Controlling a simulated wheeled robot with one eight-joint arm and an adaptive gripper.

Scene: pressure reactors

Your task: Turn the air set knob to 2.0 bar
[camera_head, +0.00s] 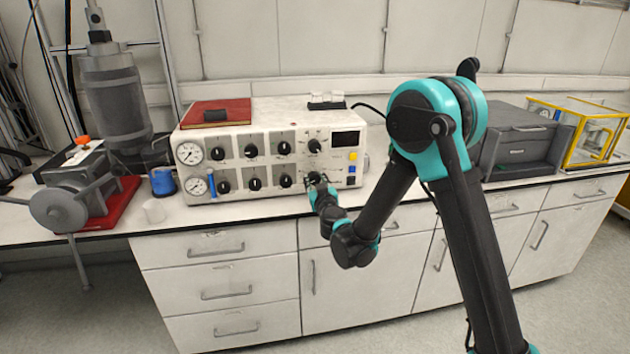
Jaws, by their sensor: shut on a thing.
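The white control box (268,170) stands on the bench, with rows of black knobs on its front, two round gauges (189,153) at its left and a dark display (345,140) at its right. My gripper (316,182) is at the lower right of the front panel, shut on a black knob there. The gripper hides most of that knob, and its setting cannot be read. The labels and the gauge needles are too small to read.
A red book (216,113) lies on the box. At the left are a grey vessel (115,95), a vise-like device (75,190) on a red base, a blue container (162,181) and a white cup (154,211). A dark grey machine (518,140) and a yellow-framed case (590,135) stand at the right.

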